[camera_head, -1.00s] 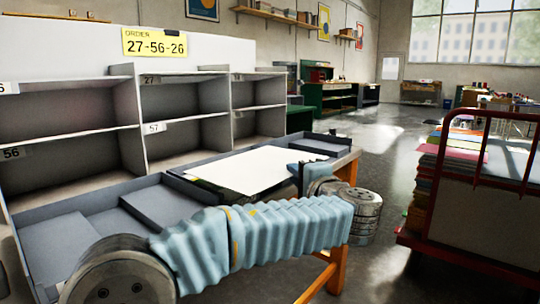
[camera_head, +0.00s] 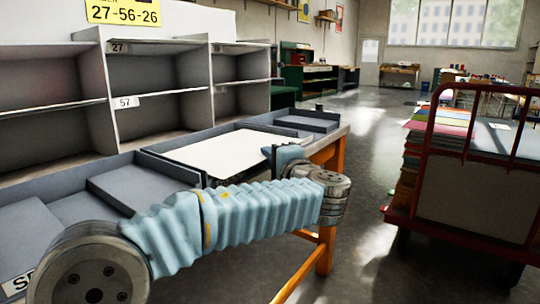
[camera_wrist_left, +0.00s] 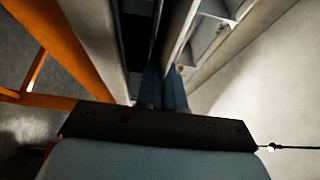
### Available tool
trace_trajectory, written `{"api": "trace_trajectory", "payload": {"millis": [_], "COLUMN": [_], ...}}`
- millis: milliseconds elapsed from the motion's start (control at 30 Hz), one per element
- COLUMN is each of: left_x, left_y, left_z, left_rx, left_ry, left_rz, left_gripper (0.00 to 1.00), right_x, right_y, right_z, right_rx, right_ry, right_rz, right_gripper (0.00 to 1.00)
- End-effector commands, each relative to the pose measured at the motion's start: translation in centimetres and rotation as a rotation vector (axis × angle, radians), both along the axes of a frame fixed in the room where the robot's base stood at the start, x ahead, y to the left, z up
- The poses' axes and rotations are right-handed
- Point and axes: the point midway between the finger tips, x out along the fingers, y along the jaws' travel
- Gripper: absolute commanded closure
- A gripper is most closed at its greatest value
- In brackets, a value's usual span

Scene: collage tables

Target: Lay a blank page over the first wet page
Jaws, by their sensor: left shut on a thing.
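A blank white page (camera_head: 225,150) lies flat or nearly so above a dark tray section (camera_head: 168,152) on the table in the head view. My left gripper (camera_head: 283,156) is at the page's right edge, with my arm crossing in front. In the left wrist view its blue fingers (camera_wrist_left: 162,88) are shut close together, on the edge of a large pale sheet (camera_wrist_left: 270,85) that spreads to the right. I cannot tell whether the page touches what is below. No wet page can be made out; anything under the page is hidden. My right gripper is not in view.
A grey shelf unit (camera_head: 168,97) with numbered compartments stands behind the table. Grey trays (camera_head: 140,185) fill the table's left part. An orange table leg (camera_head: 328,235) stands at the right end. A red cart (camera_head: 470,185) with stacked coloured sheets is farther right, with open floor between.

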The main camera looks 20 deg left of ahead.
Motion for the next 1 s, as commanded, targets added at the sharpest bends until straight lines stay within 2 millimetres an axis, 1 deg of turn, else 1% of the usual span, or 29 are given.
{"api": "trace_trajectory", "payload": {"millis": [67, 100, 267, 300, 567, 667, 767, 1000], "left_x": [0.0, 0.0, 0.0, 0.0, -0.1, -0.6, -1.8, -6.3], "left_y": [0.0, 0.0, 0.0, 0.0, 0.0, -0.6, -1.7, -5.6], "left_z": [0.1, 0.1, 0.1, 0.1, 0.1, 0.1, 0.1, 0.1], "left_rx": [0.000, 0.000, 0.000, 0.000, 0.000, -0.001, 0.001, 0.001], "left_ry": [0.000, 0.000, 0.000, 0.000, 0.000, -0.001, -0.002, -0.001], "left_rz": [0.000, 0.000, 0.000, 0.000, 0.000, -0.002, -0.003, -0.005], "left_gripper": [1.00, 0.90, 0.66, 0.63, 0.63, 0.63, 0.63, 0.63], "right_x": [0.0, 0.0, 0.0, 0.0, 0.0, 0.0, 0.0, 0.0], "right_y": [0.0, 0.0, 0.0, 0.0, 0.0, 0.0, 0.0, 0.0], "right_z": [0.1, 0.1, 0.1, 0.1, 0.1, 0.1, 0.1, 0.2], "right_rx": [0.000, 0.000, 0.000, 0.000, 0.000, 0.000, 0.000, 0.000], "right_ry": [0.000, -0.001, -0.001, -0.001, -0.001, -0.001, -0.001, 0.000], "right_rz": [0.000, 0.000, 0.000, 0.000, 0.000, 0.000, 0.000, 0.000], "right_gripper": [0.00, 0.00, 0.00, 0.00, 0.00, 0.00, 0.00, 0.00]}}
